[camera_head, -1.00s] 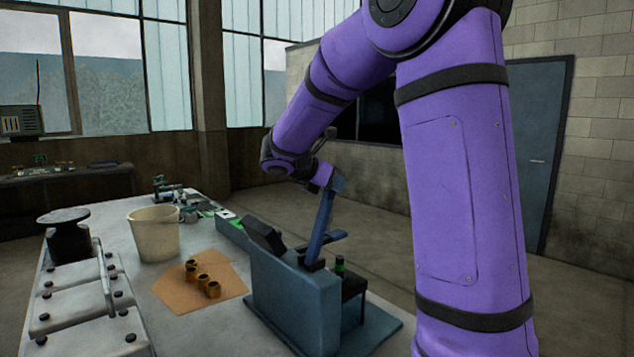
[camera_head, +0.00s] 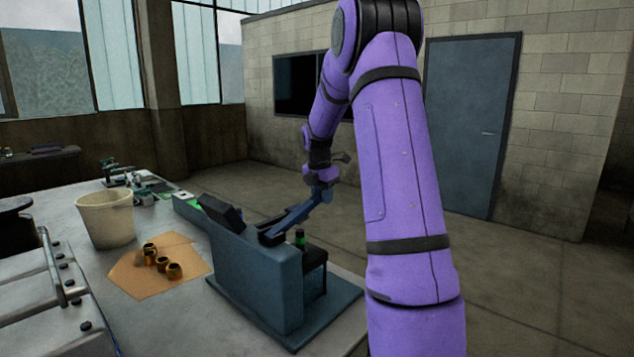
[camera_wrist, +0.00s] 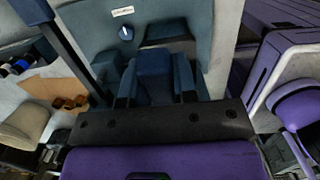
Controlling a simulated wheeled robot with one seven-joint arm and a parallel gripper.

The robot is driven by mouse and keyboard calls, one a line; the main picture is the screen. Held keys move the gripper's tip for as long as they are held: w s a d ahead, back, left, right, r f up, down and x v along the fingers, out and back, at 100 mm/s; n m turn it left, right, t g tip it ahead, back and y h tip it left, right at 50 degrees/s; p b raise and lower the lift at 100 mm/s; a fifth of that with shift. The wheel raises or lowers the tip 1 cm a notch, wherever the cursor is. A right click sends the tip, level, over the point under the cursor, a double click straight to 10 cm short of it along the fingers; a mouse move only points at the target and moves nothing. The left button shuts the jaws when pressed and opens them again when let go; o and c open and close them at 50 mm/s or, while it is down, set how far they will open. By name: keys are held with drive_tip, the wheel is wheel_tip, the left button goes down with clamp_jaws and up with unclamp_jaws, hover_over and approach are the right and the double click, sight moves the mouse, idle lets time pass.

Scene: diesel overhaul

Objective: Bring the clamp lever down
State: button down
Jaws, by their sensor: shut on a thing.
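The blue clamp lever (camera_head: 293,217) slants up to the right from the top of the blue-grey clamp fixture (camera_head: 250,270), at a low angle. My gripper (camera_head: 323,192) is shut on the raised outer end of the lever, to the right of the fixture. In the wrist view the lever (camera_wrist: 153,72) lies between my gripper's two fingers (camera_wrist: 155,85). The fixture's face with a small label and a blue knob (camera_wrist: 126,33) shows beyond. The exact contact of the fingers is small and dark in the head view.
A green-topped part (camera_head: 300,238) stands beside the lever on the fixture. Several brass bushings (camera_head: 163,263) lie on a tan sheet (camera_head: 128,276) to the left, with a cream bucket (camera_head: 106,218) behind. Grey metal covers (camera_head: 30,300) sit at front left. Open floor lies right of the bench.

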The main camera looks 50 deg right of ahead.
wheel_tip(320, 180, down, 6)
drive_tip(key=y, duration=0.3)
drive_tip(key=shift+d, duration=0.3)
drive_tip(key=shift+f, duration=0.15)
drive_tip(key=c, duration=1)
unclamp_jaws()
drive_tip(key=shift+o, duration=0.5)
drive_tip(key=r, duration=0.3)
drive_tip(key=d+r, duration=0.1)
drive_tip(key=r, duration=0.6)
drive_tip(key=shift+d+r, duration=0.35)
drive_tip(key=shift+w, duration=0.1)
